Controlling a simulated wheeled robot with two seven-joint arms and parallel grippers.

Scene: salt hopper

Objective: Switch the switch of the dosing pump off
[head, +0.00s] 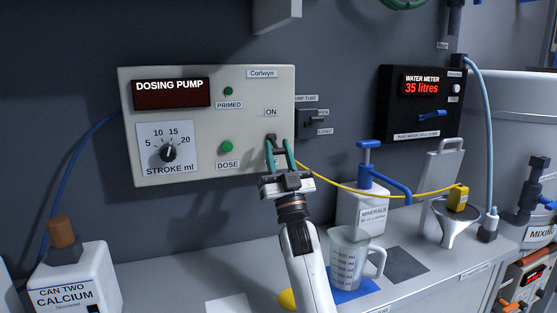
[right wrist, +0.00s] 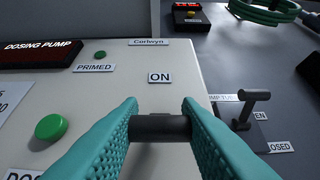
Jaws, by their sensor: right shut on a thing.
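The dosing pump (head: 205,120) is a pale wall box with a dark display, two green buttons and a stroke dial. Its switch (right wrist: 160,128) is a dark bar below the ON label (right wrist: 159,77). My right gripper (head: 279,146) is at the pump's lower right, its teal fingers shut on the switch from both sides. In the right wrist view the fingers (right wrist: 160,125) press against the ends of the bar. The gripper hides the area under the switch, and I cannot tell which way the switch is set. My left gripper is not in view.
A tube valve with a dark lever (head: 310,118) is close to the pump's right edge. A yellow tube (head: 350,187) runs right to a funnel (head: 447,230). A measuring jug (head: 348,258) and a minerals bottle (head: 368,205) stand on the counter, right of my arm.

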